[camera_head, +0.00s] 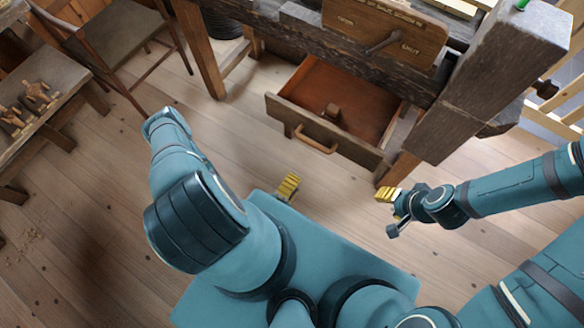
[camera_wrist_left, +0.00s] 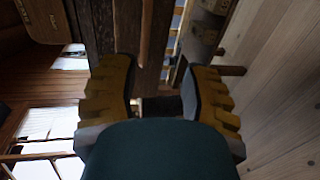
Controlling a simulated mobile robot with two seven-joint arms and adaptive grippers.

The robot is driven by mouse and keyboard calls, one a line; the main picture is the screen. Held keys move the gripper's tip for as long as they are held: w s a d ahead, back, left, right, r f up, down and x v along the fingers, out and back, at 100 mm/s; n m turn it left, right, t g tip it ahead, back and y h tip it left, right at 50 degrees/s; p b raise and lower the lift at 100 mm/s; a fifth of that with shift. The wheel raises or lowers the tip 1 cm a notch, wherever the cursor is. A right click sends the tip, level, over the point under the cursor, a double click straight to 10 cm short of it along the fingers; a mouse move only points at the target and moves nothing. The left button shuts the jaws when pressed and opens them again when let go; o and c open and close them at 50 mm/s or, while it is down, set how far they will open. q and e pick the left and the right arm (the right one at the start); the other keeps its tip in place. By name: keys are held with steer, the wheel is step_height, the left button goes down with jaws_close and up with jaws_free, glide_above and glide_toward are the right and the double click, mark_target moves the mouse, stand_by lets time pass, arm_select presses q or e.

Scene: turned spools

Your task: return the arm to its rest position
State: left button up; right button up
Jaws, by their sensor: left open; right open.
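My left arm (camera_head: 205,215) is folded up over the left side of my base. My left gripper (camera_head: 289,187) shows only as a yellow ridged finger beyond the base edge; the rest is hidden behind my body. In the left wrist view, the left gripper (camera_wrist_left: 160,98) has its two yellow fingers wide apart with nothing between them. My right arm (camera_head: 510,188) comes in from the right. My right gripper (camera_head: 391,208) is open and appears empty, over the floor below the bench's right leg.
A heavy wooden workbench (camera_head: 465,105) stands ahead. A chair (camera_head: 115,45) and a low table (camera_head: 45,125) with wooden pieces stand at left.

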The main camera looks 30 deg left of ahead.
stand_by(0.7)
arm_select(q)
steer(key=w+f+m+g+h, duration=0.35)
steer(key=w+m+g, duration=0.35)
steer(key=w+m, duration=0.3)
steer(key=s+d+r+m+g, duration=0.3)
steer(key=d+r+m+g, duration=0.2)
steer(key=r+m+g, duration=0.1)
step_height(320, 180, up, 3)
steer(key=shift+d+f+g, duration=0.15)
steer(key=shift+d+g, duration=0.15)
steer(key=shift+g, duration=0.3)
